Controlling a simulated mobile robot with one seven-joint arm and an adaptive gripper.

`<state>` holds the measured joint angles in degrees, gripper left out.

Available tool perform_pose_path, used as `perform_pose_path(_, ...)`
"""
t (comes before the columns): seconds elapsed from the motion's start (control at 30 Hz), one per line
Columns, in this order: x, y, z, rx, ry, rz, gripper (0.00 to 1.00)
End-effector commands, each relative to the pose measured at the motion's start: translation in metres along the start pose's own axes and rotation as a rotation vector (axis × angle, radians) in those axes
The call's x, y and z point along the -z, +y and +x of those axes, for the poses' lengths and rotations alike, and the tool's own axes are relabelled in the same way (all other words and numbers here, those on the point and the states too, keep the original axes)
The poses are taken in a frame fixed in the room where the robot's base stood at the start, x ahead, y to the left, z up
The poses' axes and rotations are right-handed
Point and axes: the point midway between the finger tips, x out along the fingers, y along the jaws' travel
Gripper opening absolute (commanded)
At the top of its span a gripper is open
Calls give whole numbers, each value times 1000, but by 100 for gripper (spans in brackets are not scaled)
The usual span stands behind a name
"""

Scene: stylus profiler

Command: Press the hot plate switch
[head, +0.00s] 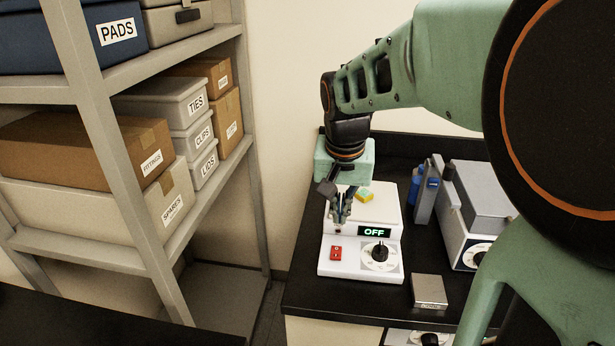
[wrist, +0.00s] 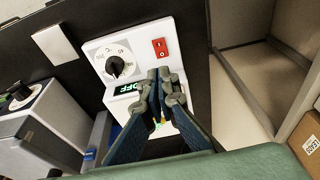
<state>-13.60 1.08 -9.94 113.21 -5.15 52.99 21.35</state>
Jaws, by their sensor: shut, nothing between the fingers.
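The white hot plate (head: 334,263) stands on the black bench top. Its red rocker switch (head: 336,253) is at the left of its front panel. The switch also shows in the wrist view (wrist: 160,47). A display (head: 375,231) on the panel reads OFF in green, and a black dial (head: 380,251) sits right of the switch. My gripper (head: 339,226) is shut and empty. It points down above the hot plate, behind the switch and apart from it. In the wrist view the fingertips (wrist: 164,75) appear just below the switch and cover part of the hot plate.
A yellow and green block (head: 365,197) lies on the hot plate's top. A grey instrument (head: 478,205) and blue bottles (head: 432,187) stand to the right. A small silver box (head: 428,291) lies in front. A shelf (head: 190,240) with labelled boxes is at left.

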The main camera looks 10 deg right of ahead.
Motion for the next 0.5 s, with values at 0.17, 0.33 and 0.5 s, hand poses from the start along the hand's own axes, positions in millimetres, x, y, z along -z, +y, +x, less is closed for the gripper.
perform_pose_path(0.17, -2, 0, 37, -3, -6, 0, 0)
perform_pose_path(0.33, -1, 1, 74, -3, -5, 0, 0)
perform_pose_path(0.5, -7, 0, 102, -2, -3, 0, 0)
